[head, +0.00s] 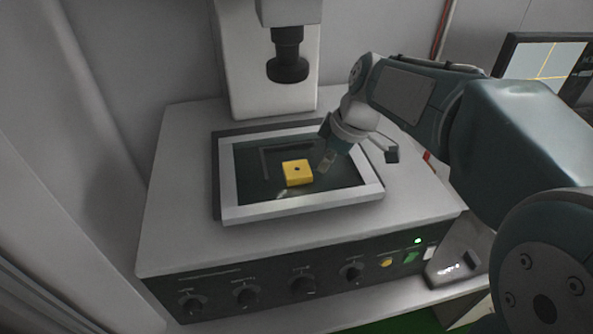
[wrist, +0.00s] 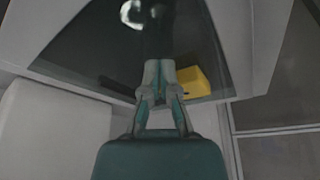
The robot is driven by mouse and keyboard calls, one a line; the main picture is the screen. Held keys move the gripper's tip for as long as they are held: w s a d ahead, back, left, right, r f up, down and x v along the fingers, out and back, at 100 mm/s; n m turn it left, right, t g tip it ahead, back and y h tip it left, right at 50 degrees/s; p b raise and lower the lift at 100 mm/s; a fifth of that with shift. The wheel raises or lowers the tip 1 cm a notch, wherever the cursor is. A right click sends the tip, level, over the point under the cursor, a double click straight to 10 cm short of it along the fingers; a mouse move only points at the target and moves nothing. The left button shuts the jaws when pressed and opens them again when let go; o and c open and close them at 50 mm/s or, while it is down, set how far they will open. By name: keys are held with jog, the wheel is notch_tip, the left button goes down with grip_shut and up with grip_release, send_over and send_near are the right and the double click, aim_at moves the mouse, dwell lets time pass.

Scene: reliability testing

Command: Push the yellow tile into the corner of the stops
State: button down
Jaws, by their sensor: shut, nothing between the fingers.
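The yellow tile (head: 293,179), a small block with a dark spot on top, lies on the dark glass plate (head: 340,192) of the machine. The stops (head: 264,161) look like a thin dark L on the glass, with their corner behind and left of the tile; dark glass shows between the tile and that corner. My gripper (head: 325,165) is shut and empty, with its tips low over the glass just right of the tile. I cannot tell whether they touch it. In the wrist view, the tile (wrist: 194,81) is right of the shut fingertips (wrist: 160,68).
A pale frame (head: 300,211) surrounds the glass. A black lens (head: 287,69) hangs from the column (head: 270,100) behind the plate. Knobs and buttons line the front panel (head: 325,279). A monitor (head: 545,62) stands at the far right. The glass in front of the tile is clear.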

aim_at(302, 168)
jog(key=shift+a, duration=0.1)
jog(key=shift+s+a, duration=0.2)
jog(key=shift+a, duration=0.5)
jog(key=shift+s+a, duration=0.25)
jog(key=shift+a, duration=0.5)
jog(key=shift+s+a, duration=0.2)
jog(key=shift+a, duration=0.5)
jog(key=shift+d, duration=0.1)
jog(key=shift+w+v, duration=0.25)
jog(key=shift+v, duration=0.85)
jog(key=shift+w+v, duration=0.25)
jog(key=shift+v, duration=0.85)
jog(key=shift+d, duration=0.2)
